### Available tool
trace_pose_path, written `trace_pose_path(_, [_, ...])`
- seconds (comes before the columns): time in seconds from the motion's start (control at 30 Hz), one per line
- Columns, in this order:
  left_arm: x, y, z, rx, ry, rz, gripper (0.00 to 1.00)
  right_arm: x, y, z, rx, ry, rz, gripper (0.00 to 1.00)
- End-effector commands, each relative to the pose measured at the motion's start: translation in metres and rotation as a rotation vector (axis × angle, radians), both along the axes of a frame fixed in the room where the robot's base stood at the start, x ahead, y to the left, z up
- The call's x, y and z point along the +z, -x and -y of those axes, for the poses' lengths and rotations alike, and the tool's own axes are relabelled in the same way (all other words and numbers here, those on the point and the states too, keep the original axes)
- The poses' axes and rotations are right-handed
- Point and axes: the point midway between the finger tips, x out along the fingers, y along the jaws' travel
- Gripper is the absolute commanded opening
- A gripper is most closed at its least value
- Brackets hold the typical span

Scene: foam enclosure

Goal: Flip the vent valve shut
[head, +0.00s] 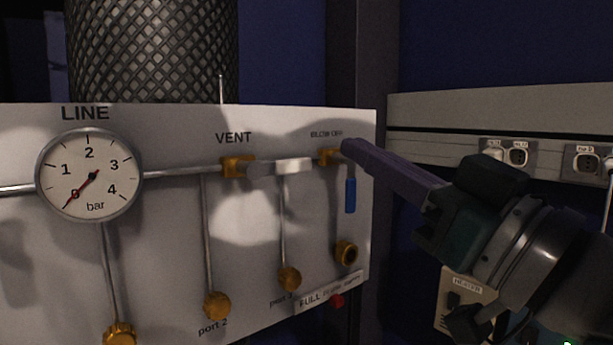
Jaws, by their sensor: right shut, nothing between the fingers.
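The vent valve (238,167) is a brass body on the thin horizontal pipe below the printed word VENT. A grey piece lies along the pipe just right of it, then a white block (294,166); I cannot tell whether either is its lever. My right gripper (350,150) reaches in from the right, its long purple-grey fingers shut and empty. Their tips are at the blow-off valve (328,157), right of the vent valve; I cannot tell if they touch it. A blue lever (350,195) hangs down below the fingertips. My left gripper is out of view.
A round line gauge (89,175) sits left on the white panel (250,275), needle near 0. Brass port knobs (216,305) line the panel's lower part. A dark mesh cylinder (150,50) stands behind. A grey rail with sockets (518,156) runs along the right wall.

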Motion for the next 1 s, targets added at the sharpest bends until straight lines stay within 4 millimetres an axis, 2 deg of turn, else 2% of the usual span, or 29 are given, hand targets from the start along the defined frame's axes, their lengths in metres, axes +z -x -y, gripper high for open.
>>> trace_pose_path(0.37, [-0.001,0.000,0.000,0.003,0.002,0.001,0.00,0.003,-0.006,-0.004,0.000,-0.001,0.001,0.00])
trace_pose_path(0.87, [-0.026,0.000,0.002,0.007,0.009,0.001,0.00,0.034,-0.079,-0.058,0.000,0.000,0.002,0.00])
trace_pose_path(0.9, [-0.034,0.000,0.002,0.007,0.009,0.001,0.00,0.018,-0.078,-0.056,-0.001,0.000,-0.005,0.00])
trace_pose_path(1.0, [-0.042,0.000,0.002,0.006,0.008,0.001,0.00,0.005,-0.077,-0.056,0.000,0.000,-0.004,0.00])
